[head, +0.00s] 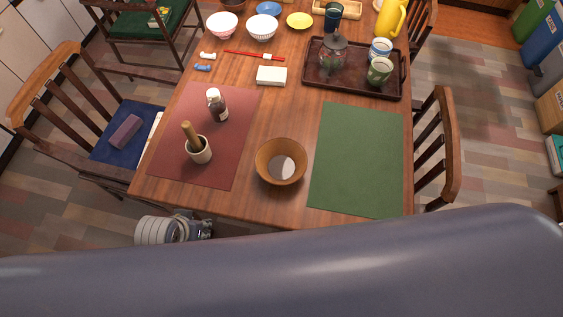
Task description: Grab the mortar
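The mortar (199,151) is a small pale cup standing upright on the red mat (226,165), near the table's front left. A wooden pestle (189,134) stands in it and leans to the left. My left gripper (203,227) shows only in part, low and just off the table's front edge, below the mortar and apart from it. Its fingers are too small and dark to tell open from shut. My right gripper does not show.
A brown bottle (217,106) stands behind the mortar on the same mat. A wooden bowl (281,161) is to the right, beside a bare green mat (357,160). A tray (353,80) with a glass teapot and cups lies behind. Chairs flank the table.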

